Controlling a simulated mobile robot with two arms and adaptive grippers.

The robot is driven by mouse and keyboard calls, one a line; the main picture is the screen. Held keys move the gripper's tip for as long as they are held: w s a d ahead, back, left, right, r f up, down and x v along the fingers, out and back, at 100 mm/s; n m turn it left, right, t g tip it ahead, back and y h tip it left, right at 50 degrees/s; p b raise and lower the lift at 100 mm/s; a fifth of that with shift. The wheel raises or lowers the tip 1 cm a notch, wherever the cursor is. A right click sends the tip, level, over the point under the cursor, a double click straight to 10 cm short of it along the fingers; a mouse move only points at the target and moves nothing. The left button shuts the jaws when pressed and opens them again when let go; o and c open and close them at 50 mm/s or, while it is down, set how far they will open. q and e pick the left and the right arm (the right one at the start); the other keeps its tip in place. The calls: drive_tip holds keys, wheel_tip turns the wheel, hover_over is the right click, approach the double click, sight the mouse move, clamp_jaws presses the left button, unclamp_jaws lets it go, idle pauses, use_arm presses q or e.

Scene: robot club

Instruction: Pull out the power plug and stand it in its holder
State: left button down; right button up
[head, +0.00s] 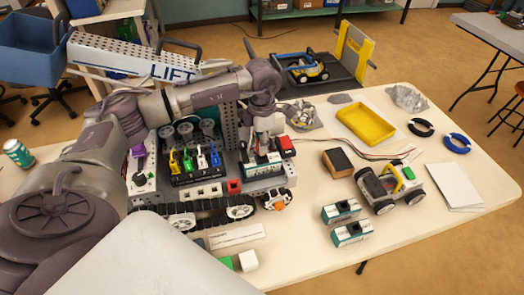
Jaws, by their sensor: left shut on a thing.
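My left arm comes in from the left, and its gripper (264,128) points down over the right part of the grey robot model (232,130). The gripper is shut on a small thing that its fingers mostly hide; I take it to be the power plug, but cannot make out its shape. Just below is a teal-and-white battery-like box (262,166) on the model. A red block-like part (286,146) is beside the gripper on the right. I cannot tell which part is the plug's holder. My right gripper is out of view.
Colored levers (196,160) stand left of the gripper. Thin wires (345,151) run right across the table. A small wheeled car (388,188), teal boxes (341,211), a brown-topped block (337,163) and a yellow tray (366,124) occupy the right side. The front right tabletop is clear.

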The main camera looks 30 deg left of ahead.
use_arm(q)
drive_tip(key=shift+r+p, duration=0.65)
drive_tip(key=shift+r, duration=0.55)
drive_tip(key=shift+r+p, duration=0.5)
drive_tip(key=shift+r, duration=0.45)
drive_tip(key=shift+f, duration=0.2)
